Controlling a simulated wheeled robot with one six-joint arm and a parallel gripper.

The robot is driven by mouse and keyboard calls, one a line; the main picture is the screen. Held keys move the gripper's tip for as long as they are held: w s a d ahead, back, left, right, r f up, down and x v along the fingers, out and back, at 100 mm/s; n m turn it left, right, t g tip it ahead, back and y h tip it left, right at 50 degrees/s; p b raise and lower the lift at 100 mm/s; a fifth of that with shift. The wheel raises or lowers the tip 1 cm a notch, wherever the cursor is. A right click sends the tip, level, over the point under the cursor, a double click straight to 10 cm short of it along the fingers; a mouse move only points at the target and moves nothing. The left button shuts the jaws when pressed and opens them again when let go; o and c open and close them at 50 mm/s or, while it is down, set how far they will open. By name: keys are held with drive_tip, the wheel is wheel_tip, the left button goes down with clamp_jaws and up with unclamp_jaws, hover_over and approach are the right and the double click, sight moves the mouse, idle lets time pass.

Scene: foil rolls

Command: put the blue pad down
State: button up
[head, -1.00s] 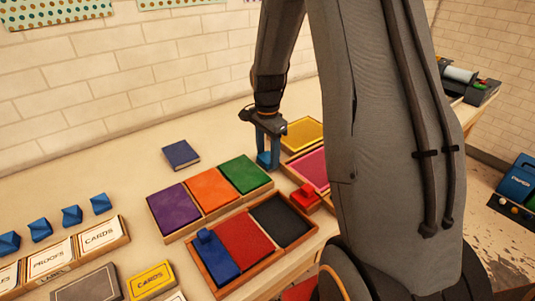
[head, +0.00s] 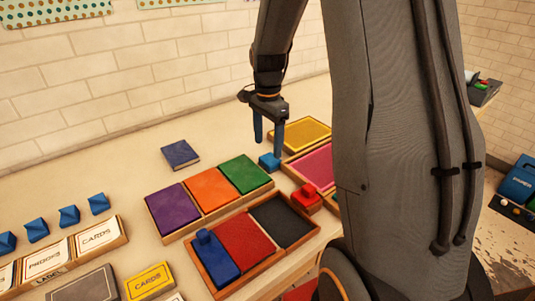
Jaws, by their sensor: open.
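My gripper (head: 268,147) is open and empty, its two blue fingers pointing down just above a small blue block (head: 269,162). The block rests on the table between the green pad and the yellow and pink pads. A blue pad (head: 217,262) with a small blue knob on it lies in the left compartment of a wooden tray (head: 250,278), beside a red and a black pad. A separate dark blue square (head: 180,154) lies flat on the table near the wall. I cannot tell which of these blue things is the task's pad.
A second tray holds purple, orange and green pads (head: 243,173). Yellow (head: 302,134) and pink pads are partly behind my arm. A red block (head: 306,197) stands by the trays. Card boxes (head: 98,238) and several blue pieces stand at left. Table near the wall is mostly clear.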

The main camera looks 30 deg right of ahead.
sight(268, 157)
wheel_tip(268, 157, up, 7)
drive_tip(key=b, duration=0.1)
drive_tip(key=s+a+f+n, duration=0.1)
drive_tip(key=s+a+n, duration=0.1)
drive_tip(key=s, duration=0.1)
drive_tip(key=s+a+f+n, duration=0.2)
drive_tip(key=n, duration=0.1)
drive_tip(key=s+a+f+n, duration=0.1)
drive_tip(key=s+a+n, duration=0.2)
drive_tip(key=shift+s+f, duration=0.15)
drive_tip(key=shift+s, duration=0.15)
drive_tip(key=s+a+f+n, duration=0.1)
drive_tip(key=s+n, duration=0.1)
drive_tip(key=s, duration=0.1)
drive_tip(key=s+a+f+n, duration=0.1)
drive_tip(key=s+n, duration=0.2)
drive_tip(key=s+a+f+n+t, duration=0.1)
drive_tip(key=s+a+f+n, duration=0.1)
drive_tip(key=s, duration=0.1)
drive_tip(key=shift+s+a+n, duration=0.1)
drive_tip(key=shift+s+n, duration=0.1)
drive_tip(key=shift+n, duration=0.2)
